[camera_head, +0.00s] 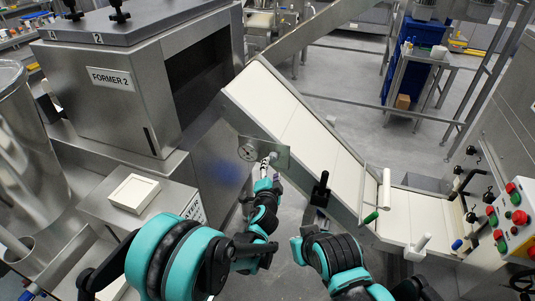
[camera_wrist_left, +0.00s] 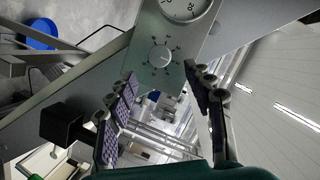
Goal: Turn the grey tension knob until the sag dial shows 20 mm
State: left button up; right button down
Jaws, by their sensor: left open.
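The grey tension knob (camera_wrist_left: 160,55) shows in the left wrist view as a round knob with a ring of marks, on a grey metal plate. The sag dial (camera_wrist_left: 187,7) is above it, white and cut off by the top edge; I cannot read its needle. In the head view the dial (camera_head: 247,150) is a small round face on the plate beside the conveyor, too small to read. My left gripper (camera_head: 268,166) is at the plate's lower right. In the wrist view its fingers (camera_wrist_left: 160,80) are open, spread either side below the knob, with nothing between them.
A pale inclined conveyor (camera_head: 300,125) runs down to the right beside the plate. A black-handled lever (camera_head: 320,188) stands to the right of the gripper. A button box (camera_head: 515,218) is at the far right. The FORMER 2 cabinet (camera_head: 110,110) stands left.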

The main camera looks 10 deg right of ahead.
aim_at(273, 159)
pick_arm(q)
jog(key=x, duration=0.5)
jog(key=shift+w+f+b, duration=0.2)
jog(key=shift+b, duration=0.15)
jog(key=shift+w+d, duration=0.35)
jog(key=shift+w, duration=0.25)
jog(key=c, duration=1.2)
